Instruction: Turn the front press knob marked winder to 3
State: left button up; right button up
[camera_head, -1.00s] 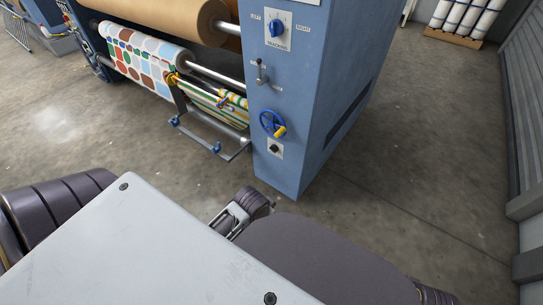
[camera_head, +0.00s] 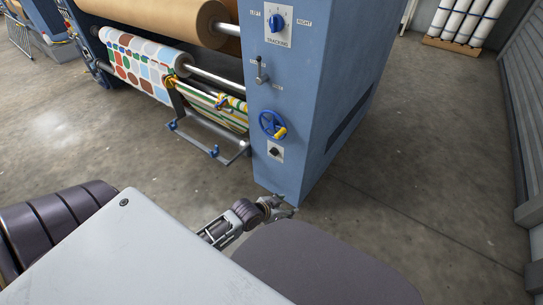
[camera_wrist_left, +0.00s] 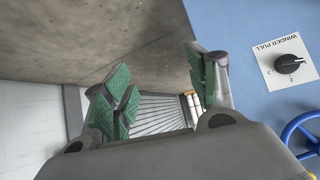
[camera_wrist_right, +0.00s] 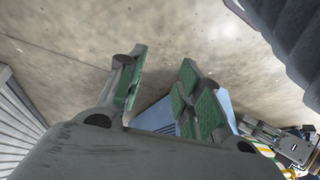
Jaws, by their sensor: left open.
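The winder knob is small and black on a white plate, low on the front of the blue press column. It shows in the head view (camera_head: 275,152). The left wrist view shows this knob (camera_wrist_left: 290,64) at the right, under the printed words WINDER PULL; I cannot tell its exact setting. My left gripper (camera_head: 290,203) is below the knob, near the column's foot, apart from it. Its fingers (camera_wrist_left: 160,84) are spread and empty. My right gripper (camera_wrist_right: 165,84) is open and empty in its wrist view and is not seen in the head view.
A blue handwheel (camera_head: 272,124) with a yellow handle sits just above the knob plate. A lever (camera_head: 262,76) and the blue tracking knob (camera_head: 276,24) are higher. A metal bar frame (camera_head: 207,148) juts out at the left. The floor right of the column is clear.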

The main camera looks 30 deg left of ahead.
pick_arm(q)
jog(key=w+a+f+t, duration=0.2)
jog(key=w+a+t, duration=0.25)
jog(key=a, duration=0.25)
jog(key=n+t+y, duration=0.1)
jog(key=t+y, duration=0.1)
jog(key=t, duration=0.3)
send_near(272, 154)
jog(key=s, duration=0.4)
jog(key=shift+a+r+g, duration=0.25)
jog(key=shift+a, duration=0.1)
pick_arm(e)
jog(key=a+f+t+y, duration=0.1)
jog(key=a+f+y, duration=0.1)
jog(key=a+f, duration=0.3)
jog(key=shift+s+f, duration=0.25)
jog(key=shift+s, duration=0.1)
